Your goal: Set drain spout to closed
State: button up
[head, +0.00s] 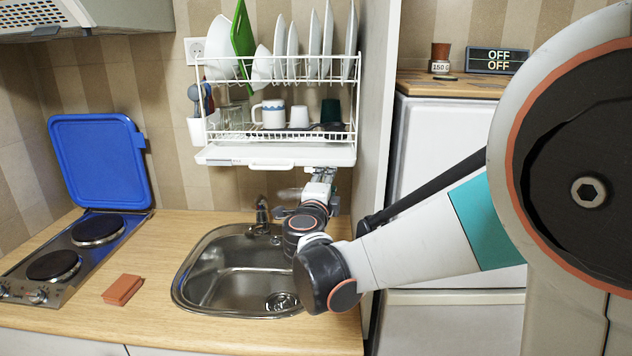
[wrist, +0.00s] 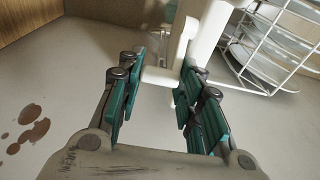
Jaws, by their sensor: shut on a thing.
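The dish rack (head: 276,155) hangs on the back wall, with a white drip tray at its bottom. My gripper (head: 322,174) is just under the right part of this tray, and my arm covers part of the view there. In the wrist view my gripper (wrist: 162,80) has its teal-padded fingers on both sides of a white piece (wrist: 160,77), which looks like the drain spout, and is shut on it. The piece joins a white upright part above it. I cannot tell the spout's exact setting. The spout is not distinct in the head view.
The sink (head: 215,285) with its tap (head: 262,214) lies below the rack. A hob (head: 75,250) with a raised blue lid (head: 98,160) and a reddish block (head: 122,289) are at left. A tall panel (head: 377,110) stands close on the right. Brown spots (wrist: 35,130) mark a pale surface.

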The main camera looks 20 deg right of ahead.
jog(key=shift+w+d+n+t+y, duration=0.1)
jog(key=shift+d+n+t+y, duration=0.15)
jog(key=shift+n+y, duration=0.25)
jog(key=shift+w+d+n+t+y, duration=0.15)
jog(key=shift+n+t+y, duration=0.15)
jog(key=shift+y, duration=0.3)
jog(key=o, duration=1.1)
jog(key=v, duration=1.2)
jog(key=shift+s+r, duration=0.1)
jog(key=shift+s, duration=0.05)
